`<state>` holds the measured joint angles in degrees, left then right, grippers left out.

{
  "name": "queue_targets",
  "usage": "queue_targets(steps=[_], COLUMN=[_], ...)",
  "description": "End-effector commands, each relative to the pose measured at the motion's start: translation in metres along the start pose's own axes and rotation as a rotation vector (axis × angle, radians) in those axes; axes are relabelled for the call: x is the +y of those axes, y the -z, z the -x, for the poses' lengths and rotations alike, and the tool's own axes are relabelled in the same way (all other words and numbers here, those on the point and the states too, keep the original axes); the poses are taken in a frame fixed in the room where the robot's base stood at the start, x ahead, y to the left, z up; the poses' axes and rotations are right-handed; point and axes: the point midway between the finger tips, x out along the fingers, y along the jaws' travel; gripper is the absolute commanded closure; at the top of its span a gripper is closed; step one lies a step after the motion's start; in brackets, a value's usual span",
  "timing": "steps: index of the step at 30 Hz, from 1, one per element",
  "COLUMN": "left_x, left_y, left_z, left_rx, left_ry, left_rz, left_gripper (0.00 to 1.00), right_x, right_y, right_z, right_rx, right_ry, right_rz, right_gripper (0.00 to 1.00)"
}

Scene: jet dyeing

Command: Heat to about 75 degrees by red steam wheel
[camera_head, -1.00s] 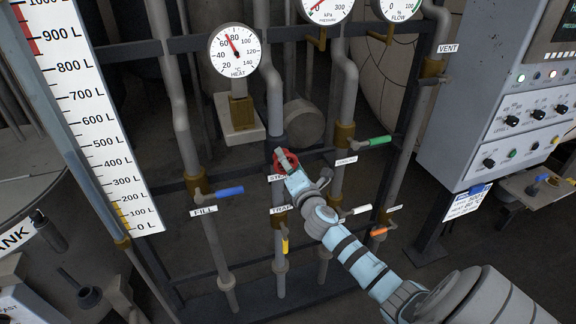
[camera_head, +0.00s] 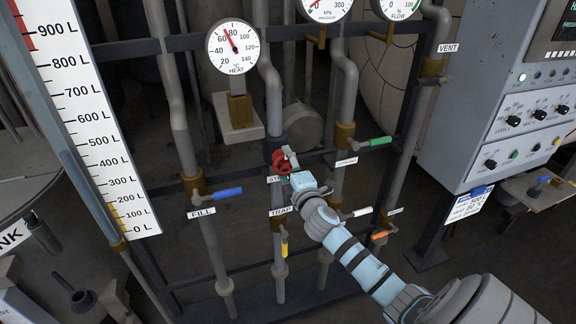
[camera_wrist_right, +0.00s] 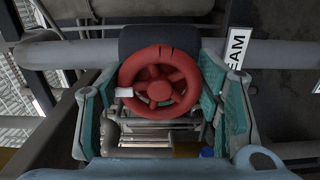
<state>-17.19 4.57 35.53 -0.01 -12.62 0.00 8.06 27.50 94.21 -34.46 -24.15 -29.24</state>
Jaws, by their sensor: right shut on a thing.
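The red steam wheel (camera_head: 280,163) sits on the second vertical pipe of the rack, with its label partly covered by my gripper. My right gripper (camera_head: 291,164) is at the wheel and shut on it. In the right wrist view the red wheel (camera_wrist_right: 160,82) lies between the two teal fingers, one on each side, with a small white mark on its left rim. The round white HEAT gauge (camera_head: 234,48) stands above on the rack; its red needle points up and left, between 60 and 80. My left gripper is not in view.
A grey control panel (camera_head: 470,150) stands right. A level scale (camera_head: 85,130) stands left.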

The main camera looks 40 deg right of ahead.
Motion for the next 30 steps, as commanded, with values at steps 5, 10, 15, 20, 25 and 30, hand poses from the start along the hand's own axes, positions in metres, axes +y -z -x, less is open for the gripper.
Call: queue_targets(steps=[5, 10, 15, 20, 25, 30], left_x=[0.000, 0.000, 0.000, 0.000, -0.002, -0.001], left_y=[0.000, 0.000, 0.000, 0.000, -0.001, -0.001], left_z=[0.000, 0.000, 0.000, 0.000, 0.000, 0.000], left_rx=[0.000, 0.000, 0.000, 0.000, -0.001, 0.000], left_ry=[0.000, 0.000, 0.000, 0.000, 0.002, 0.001], left_rz=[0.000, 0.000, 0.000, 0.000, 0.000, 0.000], left_gripper=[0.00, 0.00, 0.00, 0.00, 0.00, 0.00], right_x=[0.000, 0.000, 0.000, 0.000, 0.000, -0.001], right_y=[0.000, 0.000, 0.000, 0.000, 0.000, 0.000], right_z=[0.000, 0.000, 0.000, 0.000, 0.005, 0.040], right_rx=[0.000, 0.000, 0.000, 0.000, 0.001, 0.003], right_ry=[0.001, 0.001, 0.001, 0.000, 0.000, 0.003], right_rz=[-0.007, -0.007, -0.005, -0.004, -0.004, 0.000], right_gripper=[0.68, 0.39, 0.20, 0.20, 0.20, 0.20])
